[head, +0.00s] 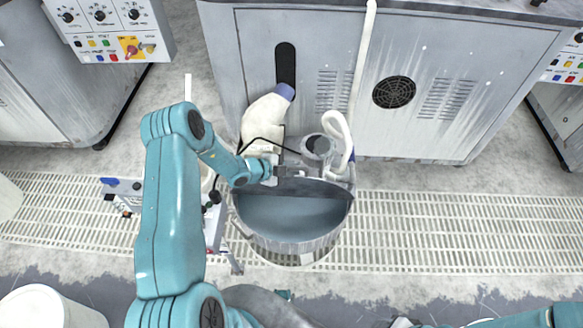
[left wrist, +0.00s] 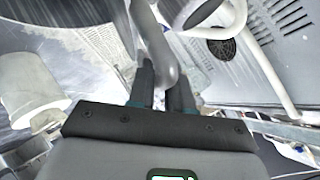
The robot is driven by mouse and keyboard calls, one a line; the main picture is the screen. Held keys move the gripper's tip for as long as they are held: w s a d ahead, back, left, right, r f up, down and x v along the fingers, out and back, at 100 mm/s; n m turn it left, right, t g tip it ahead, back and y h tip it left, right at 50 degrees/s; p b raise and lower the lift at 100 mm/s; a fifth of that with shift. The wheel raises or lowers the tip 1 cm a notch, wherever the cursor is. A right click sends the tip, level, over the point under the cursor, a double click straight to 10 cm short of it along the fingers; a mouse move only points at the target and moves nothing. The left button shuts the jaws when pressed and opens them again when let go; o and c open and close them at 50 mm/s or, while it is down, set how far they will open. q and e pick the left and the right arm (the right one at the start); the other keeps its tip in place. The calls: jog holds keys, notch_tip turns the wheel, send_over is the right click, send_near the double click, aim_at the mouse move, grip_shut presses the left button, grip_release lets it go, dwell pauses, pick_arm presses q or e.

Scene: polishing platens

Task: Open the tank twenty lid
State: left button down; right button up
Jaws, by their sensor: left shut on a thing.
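The tank (head: 297,247) is a round grey metal vessel in the middle of the head view. Its front part is open and shows a blue-grey inside. The lid (head: 312,188) shows as a dark, narrow band across the tank's back half, apparently tilted up. My left gripper (head: 277,170) is at the lid's back left. In the left wrist view its fingers (left wrist: 164,92) are shut around a grey curved bar (left wrist: 150,40), which looks like the lid's handle. My right arm enters at the bottom right; its gripper end is cut off and unclear.
A white hose (head: 342,135) and a pump-like fitting (head: 316,147) stand close behind the tank. A white sack-like thing (head: 266,120) leans near the grey cabinet (head: 340,60). A pale drum (head: 40,308) is at the lower left. The grated floor (head: 450,230) at right is clear.

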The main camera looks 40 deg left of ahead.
pick_arm(q)
jog(key=shift+w+a, duration=0.15)
jog(key=shift+w, duration=0.05)
pick_arm(e)
jog(key=shift+w+a, duration=0.2)
jog(key=shift+w, duration=0.1)
pick_arm(q)
jog(key=c, duration=1.1)
grip_release()
jog(key=shift+s, duration=0.1)
jog(key=shift+c, duration=0.2)
pick_arm(e)
jog(key=shift+s+d, duration=0.1)
jog(key=shift+s, duration=0.05)
pick_arm(q)
jog(key=p+v, duration=0.2)
jog(key=v, duration=1.4)
jog(key=shift+r, duration=0.25)
pick_arm(e)
jog(key=shift+r, duration=0.95)
